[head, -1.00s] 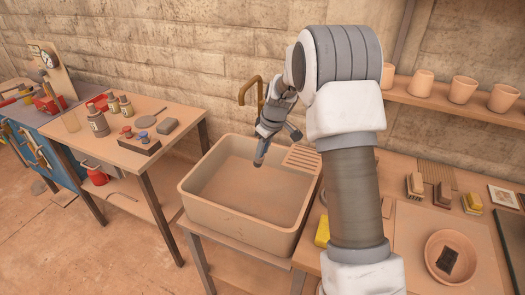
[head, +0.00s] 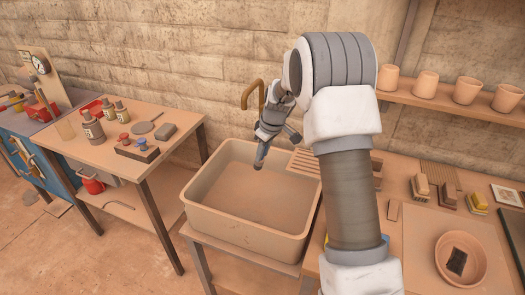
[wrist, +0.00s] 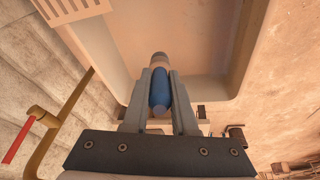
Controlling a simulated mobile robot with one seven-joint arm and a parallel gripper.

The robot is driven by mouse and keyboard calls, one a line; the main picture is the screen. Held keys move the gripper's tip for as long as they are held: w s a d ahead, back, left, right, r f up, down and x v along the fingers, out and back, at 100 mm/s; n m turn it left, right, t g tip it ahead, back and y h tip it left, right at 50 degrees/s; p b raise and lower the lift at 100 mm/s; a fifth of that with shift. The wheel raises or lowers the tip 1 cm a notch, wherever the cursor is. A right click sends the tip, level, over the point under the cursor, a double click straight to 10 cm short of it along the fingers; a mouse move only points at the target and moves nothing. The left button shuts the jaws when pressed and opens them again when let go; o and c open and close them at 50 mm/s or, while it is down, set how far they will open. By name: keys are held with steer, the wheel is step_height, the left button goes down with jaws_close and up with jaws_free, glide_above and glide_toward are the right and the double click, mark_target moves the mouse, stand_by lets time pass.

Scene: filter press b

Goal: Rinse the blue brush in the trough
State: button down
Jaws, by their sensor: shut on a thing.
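My gripper (head: 262,158) is shut on the blue brush (wrist: 160,92), with one finger on each side of its blue body in the wrist view. A grey-brown end of the brush points away from the gripper; its bristles cannot be made out. The trough (head: 245,235) is a tan basin on a stand in the middle of the head view. The gripper and brush hang over its back part, with the brush end pointing down. In the wrist view the trough floor (wrist: 205,45) lies beyond the brush. I cannot tell whether the brush touches anything.
A brass tap (head: 247,93) rises behind the trough, and a slatted rack (head: 304,164) lies on its back right corner. The left table (head: 150,185) holds bottles and a dark block. The right bench holds several brushes and a clay bowl (head: 460,262). The trough's front is clear.

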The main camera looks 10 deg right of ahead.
mark_target(263, 162)
step_height(263, 162, down, 4)
steer(key=shift+r+b, duration=0.1)
steer(key=shift+b, duration=0.75)
step_height(263, 162, down, 7)
steer(key=b, duration=0.5)
steer(key=shift+r+b, duration=0.15)
steer(key=shift+b, duration=0.15)
steer(key=shift+r, duration=0.1)
steer(key=shift+r+p, duration=2.65)
steer(key=shift+r, duration=2.35)
steer(key=shift+r+p, duration=1.1)
steer(key=shift+r, duration=0.9)
steer(key=shift+s, duration=0.1)
